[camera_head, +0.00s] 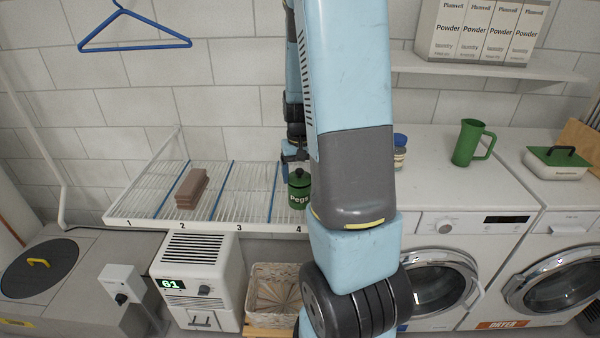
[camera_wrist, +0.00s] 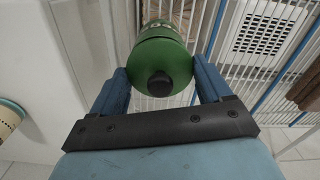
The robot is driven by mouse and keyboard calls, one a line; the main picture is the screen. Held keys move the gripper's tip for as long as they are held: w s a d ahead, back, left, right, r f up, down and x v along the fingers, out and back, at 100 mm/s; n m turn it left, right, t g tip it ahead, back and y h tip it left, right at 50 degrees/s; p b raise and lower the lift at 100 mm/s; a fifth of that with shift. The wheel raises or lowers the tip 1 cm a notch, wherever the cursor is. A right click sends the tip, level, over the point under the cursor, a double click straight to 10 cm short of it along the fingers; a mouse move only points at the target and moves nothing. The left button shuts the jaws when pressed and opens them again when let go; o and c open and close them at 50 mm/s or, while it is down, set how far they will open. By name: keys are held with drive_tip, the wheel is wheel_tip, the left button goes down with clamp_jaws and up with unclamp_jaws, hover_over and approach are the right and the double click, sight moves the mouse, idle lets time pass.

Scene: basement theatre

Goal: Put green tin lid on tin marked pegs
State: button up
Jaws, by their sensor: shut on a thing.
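The green tin marked "Pegs" (camera_head: 299,196) stands on the wire rack in the section numbered 4, partly hidden by my arm at its right. The green lid (camera_head: 299,180) with a black knob is at the tin's top; I cannot tell whether it is fully seated. In the wrist view the round lid (camera_wrist: 150,58) lies between the two blue fingers of my gripper (camera_wrist: 162,72), which is shut on it. The tin's body (camera_wrist: 163,23) shows just beyond the lid's rim. In the head view my gripper is mostly hidden by my arm.
The wire rack (camera_head: 145,210) has blue dividers; a brown block stack (camera_head: 191,188) lies in section 2. A green mug (camera_head: 471,143) and a green-lidded box (camera_head: 556,162) stand on the washers at right. A blue-capped jar (camera_head: 400,151) stands beside my arm. Section 3 looks clear.

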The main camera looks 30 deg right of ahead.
sight(300, 170)
drive_tip(key=o, duration=1)
drive_tip(key=shift+f, duration=0.1)
drive_tip(key=shift+c, duration=0.2)
wheel_tip(300, 170, up, 11)
drive_tip(key=s+a+r+n+t, duration=0.3)
drive_tip(key=s+a+r+t, duration=0.2)
drive_tip(key=s+a+r, duration=1)
drive_tip(key=shift+s+a+n+t, duration=0.3)
drive_tip(key=shift+s+a+n, duration=0.15)
drive_tip(key=shift+s, duration=0.7)
